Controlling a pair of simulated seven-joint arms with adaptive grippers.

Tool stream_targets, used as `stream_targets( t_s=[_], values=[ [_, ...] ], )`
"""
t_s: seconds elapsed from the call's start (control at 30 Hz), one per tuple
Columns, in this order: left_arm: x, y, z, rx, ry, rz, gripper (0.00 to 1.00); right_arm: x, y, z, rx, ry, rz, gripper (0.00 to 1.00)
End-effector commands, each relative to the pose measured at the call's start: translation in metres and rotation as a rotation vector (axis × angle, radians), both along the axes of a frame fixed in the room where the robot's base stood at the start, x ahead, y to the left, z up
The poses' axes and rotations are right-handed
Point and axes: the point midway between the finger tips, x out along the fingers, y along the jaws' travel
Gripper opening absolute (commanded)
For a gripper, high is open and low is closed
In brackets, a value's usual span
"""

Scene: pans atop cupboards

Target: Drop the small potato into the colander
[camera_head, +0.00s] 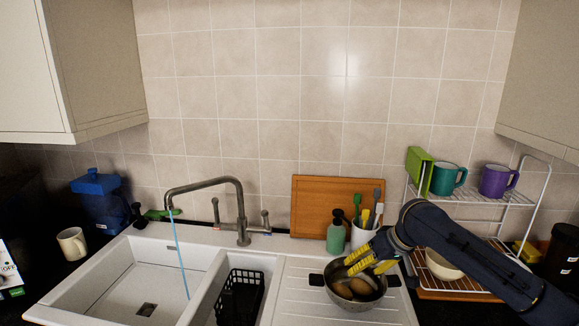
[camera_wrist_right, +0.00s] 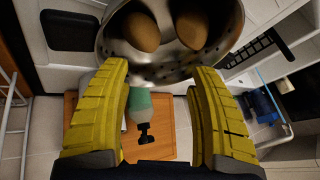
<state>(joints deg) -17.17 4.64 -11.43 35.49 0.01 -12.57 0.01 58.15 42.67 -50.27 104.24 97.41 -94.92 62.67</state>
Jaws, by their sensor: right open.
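A metal colander (camera_head: 358,302) with dark handles stands on the white drainboard right of the sink. Brown potatoes (camera_head: 343,290) lie inside it; the wrist view shows two of them, a left potato (camera_wrist_right: 138,32) and a right potato (camera_wrist_right: 190,30), in the colander (camera_wrist_right: 165,66). I cannot tell which is the small one. My right gripper (camera_head: 361,262) is over the colander, its yellow fingers spread apart. In the wrist view, nothing sits between the fingertips (camera_wrist_right: 163,80). The fingers hide part of the colander in the head view. My left gripper is not in view.
A green soap bottle (camera_head: 335,234) and a white utensil cup (camera_head: 361,236) stand behind the colander, before a wooden board (camera_head: 310,200). A dish rack (camera_head: 480,198) with mugs is at right.

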Motion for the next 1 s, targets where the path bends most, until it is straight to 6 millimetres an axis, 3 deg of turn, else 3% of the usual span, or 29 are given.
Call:
stream_targets(
  t_s=[0.3, 0.5, 1.0],
  values=[
    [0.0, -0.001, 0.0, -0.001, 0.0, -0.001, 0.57, -0.019, -0.022, 0.049, -0.001, -0.003, -0.002, 0.62],
    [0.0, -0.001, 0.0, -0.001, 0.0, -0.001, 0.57, -0.028, -0.031, 0.068, -0.001, -0.002, 0.0, 0.62],
    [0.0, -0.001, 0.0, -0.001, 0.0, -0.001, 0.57, -0.033, -0.035, 0.078, 0.0, 0.0, -0.001, 0.62]
  ],
)
